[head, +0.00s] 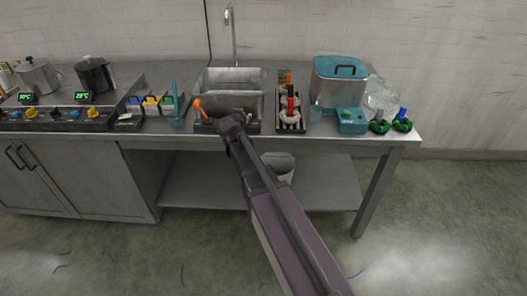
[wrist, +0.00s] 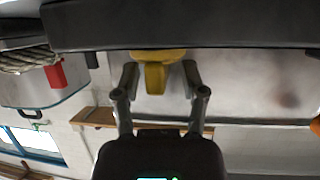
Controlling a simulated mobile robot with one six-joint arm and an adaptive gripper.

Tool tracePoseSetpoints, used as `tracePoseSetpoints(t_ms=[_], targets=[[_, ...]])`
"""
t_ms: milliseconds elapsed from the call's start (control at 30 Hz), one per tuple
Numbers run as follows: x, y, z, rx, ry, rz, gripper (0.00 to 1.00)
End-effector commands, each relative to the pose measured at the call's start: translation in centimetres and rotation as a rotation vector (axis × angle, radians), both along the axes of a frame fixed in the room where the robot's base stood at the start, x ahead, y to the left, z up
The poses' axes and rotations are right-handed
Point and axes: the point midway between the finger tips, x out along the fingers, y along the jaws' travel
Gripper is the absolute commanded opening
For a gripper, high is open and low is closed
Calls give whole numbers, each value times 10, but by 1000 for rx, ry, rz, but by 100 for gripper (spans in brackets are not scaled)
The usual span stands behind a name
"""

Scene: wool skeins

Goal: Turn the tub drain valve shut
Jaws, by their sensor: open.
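A yellow valve handle (wrist: 155,76) shows at the top centre of the wrist view, against a pale metal surface. My gripper (wrist: 160,84) is open, with one finger on each side of the handle. I cannot tell whether either finger touches it. In the head view my gripper (head: 232,122) is at the front edge of the metal sink tub (head: 232,77) and hides the yellow handle. How far the valve is turned cannot be told.
An orange-handled item (head: 199,106) stands left of my gripper. A rack with rings and red and black handles (head: 291,122) is close on the right. A teal-lidded pot (head: 338,85) stands farther right. A pale bin (head: 279,166) is on the lower shelf.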

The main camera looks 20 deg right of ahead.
Motion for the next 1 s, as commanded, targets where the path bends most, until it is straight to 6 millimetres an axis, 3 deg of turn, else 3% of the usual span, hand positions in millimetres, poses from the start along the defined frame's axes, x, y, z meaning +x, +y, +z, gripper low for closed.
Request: tracePoseSetpoints(t_ms=[533,1000], targets=[[2,1,1,-1,-4,-312,54],[-47,42,29,-1,-4,-311,54]])
